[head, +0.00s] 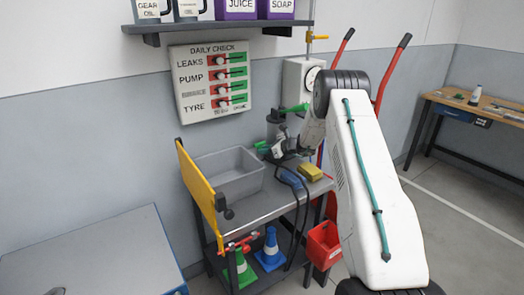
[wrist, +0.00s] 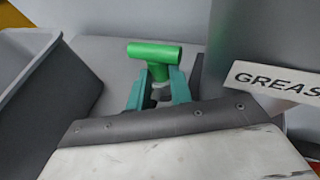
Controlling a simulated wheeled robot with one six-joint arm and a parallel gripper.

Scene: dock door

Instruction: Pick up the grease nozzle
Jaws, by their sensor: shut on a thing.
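In the head view my gripper (head: 268,149) is over the cart top, between the grey bin and the grease container. A small green part by it (head: 260,144) appears to be the nozzle. Whether the nozzle touches the cart top I cannot tell.
A grey bin (head: 215,187) stands left of my gripper on the cart. A grey container with a GREASE label (wrist: 275,80) is close on the right. A yellow block (head: 311,172) lies at the cart's right. The yellow panel (head: 198,190) edges the cart's left side.

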